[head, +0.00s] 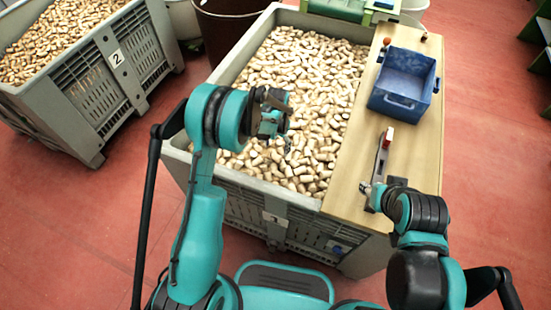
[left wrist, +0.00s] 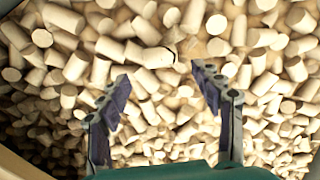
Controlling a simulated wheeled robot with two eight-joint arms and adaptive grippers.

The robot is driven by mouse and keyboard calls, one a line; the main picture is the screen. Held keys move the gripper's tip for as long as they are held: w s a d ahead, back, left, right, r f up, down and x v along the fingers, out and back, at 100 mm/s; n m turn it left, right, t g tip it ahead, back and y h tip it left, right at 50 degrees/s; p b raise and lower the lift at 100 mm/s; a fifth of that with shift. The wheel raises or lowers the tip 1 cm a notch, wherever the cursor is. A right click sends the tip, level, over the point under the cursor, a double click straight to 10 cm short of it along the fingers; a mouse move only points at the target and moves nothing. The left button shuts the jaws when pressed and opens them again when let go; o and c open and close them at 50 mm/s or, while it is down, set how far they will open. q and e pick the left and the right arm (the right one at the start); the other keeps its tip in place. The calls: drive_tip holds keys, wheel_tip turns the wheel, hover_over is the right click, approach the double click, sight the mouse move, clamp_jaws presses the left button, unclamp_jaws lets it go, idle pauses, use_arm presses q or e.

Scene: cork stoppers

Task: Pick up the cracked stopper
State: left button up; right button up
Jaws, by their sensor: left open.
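Pale cork stoppers (head: 310,70) fill the grey crate marked 1 (head: 240,182). In the left wrist view, one stopper with a dark crack-like line (left wrist: 158,57) lies on the heap, just beyond the gap between the fingertips. My left gripper (left wrist: 160,74) is open and empty, its two fingers spread over the corks. In the head view my left gripper (head: 284,142) is over the near-middle part of the crate. The cracked stopper cannot be made out there. My right gripper (head: 374,192) is low at the board's near end; its fingers are unclear.
A wooden board (head: 350,180) lies along the crate's right side. On it are a blue bin (head: 403,80) and a narrow grey item with a red part (head: 388,138). A second cork-filled crate marked 2 (head: 128,68) stands left. Red floor lies around.

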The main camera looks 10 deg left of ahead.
sight(275, 155)
use_arm(q)
drive_tip(key=f+b, duration=0.1)
drive_tip(key=f, duration=0.2)
drive_tip(key=f+b, duration=0.2)
drive_tip(key=f, duration=0.1)
drive_tip(key=shift+s+a, duration=0.2)
drive_tip(key=shift+r, duration=0.15)
drive_tip(key=c, duration=0.8)
drive_tip(key=shift+c, duration=0.2)
